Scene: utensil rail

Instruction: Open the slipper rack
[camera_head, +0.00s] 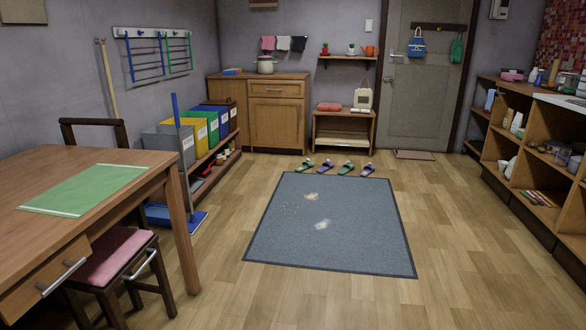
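No piece in view is plainly marked as the slipper rack, and I cannot tell which one it is. Several slippers, purple and green (346,169), stand in a row on the floor at the mat's far edge. Behind them is a low wooden bench (344,139) with a pale lower shelf and folded cloth on top. On the left wall, a white rail (150,33) carries a blue barred frame (146,60) and a green barred frame (178,52). My gripper is not in view.
A grey mat (270,240) with pale spots covers the middle floor. A wooden table (60,180) and pink-seated chair (115,256) stand left, with a blue broom (177,130) and a low shelf of bins beyond. Open shelving (545,175) lines the right.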

